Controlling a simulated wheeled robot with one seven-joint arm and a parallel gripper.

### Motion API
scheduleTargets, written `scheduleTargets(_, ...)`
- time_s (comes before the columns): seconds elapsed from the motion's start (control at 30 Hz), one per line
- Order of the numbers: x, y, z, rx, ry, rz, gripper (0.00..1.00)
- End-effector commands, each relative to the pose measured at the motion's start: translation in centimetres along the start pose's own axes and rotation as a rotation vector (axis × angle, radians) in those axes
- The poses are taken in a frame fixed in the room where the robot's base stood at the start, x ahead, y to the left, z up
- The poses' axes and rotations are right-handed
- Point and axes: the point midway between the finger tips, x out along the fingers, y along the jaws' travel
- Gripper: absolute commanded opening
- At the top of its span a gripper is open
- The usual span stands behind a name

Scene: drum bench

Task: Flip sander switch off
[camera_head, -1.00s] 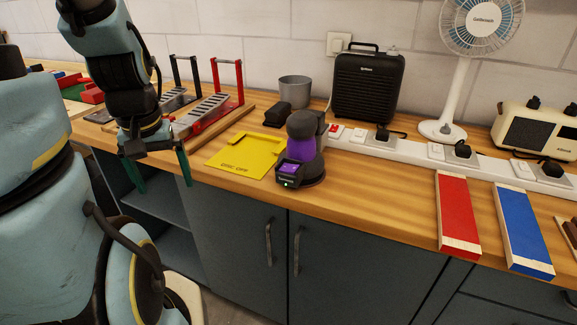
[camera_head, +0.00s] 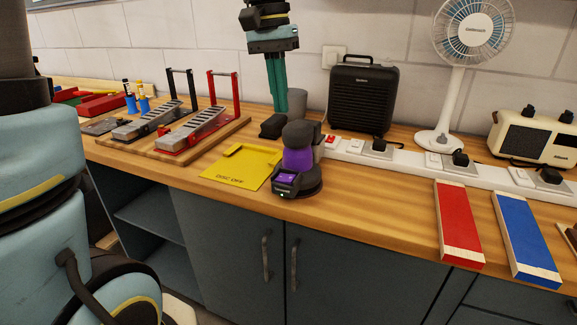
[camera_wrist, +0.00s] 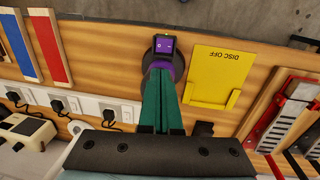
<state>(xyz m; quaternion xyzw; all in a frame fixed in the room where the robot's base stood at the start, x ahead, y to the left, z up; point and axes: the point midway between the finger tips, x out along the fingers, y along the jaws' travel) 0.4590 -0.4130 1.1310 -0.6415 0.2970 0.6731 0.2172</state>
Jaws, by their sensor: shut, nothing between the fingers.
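The sander (camera_head: 297,160) is a black and purple upright tool on the wooden bench, with a purple-topped switch box (camera_head: 286,180) at its front. A small pale light shows on the box's front. In the wrist view the sander (camera_wrist: 161,57) and its switch box (camera_wrist: 163,44) lie beyond the fingertips. My gripper (camera_head: 281,108) has green fingers, pointing down and shut with nothing held. In the wrist view the fingers (camera_wrist: 160,75) cover part of the sander.
A yellow "DISC OFF" tray (camera_head: 243,168) lies left of the sander. A white power strip (camera_head: 410,160) with red switches and plugs runs to the right. Sanding blocks (camera_head: 457,220) lie right.

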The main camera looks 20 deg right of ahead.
Motion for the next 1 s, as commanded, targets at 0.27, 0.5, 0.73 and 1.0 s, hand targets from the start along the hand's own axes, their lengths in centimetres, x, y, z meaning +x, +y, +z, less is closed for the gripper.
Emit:
scheduleTargets(0.27, 0.0, 0.1, 0.0, 0.002, -0.002, 0.001, 0.0)
scheduleTargets(0.5, 1.5, 0.1, 0.1, 0.001, -0.006, 0.001, 0.0)
scheduleTargets(0.73, 5.9, 0.1, 0.1, 0.001, -0.008, 0.0, 0.0)
scheduleTargets(1.0, 11.0, 0.1, 0.1, 0.001, -0.007, 0.0, 0.0)
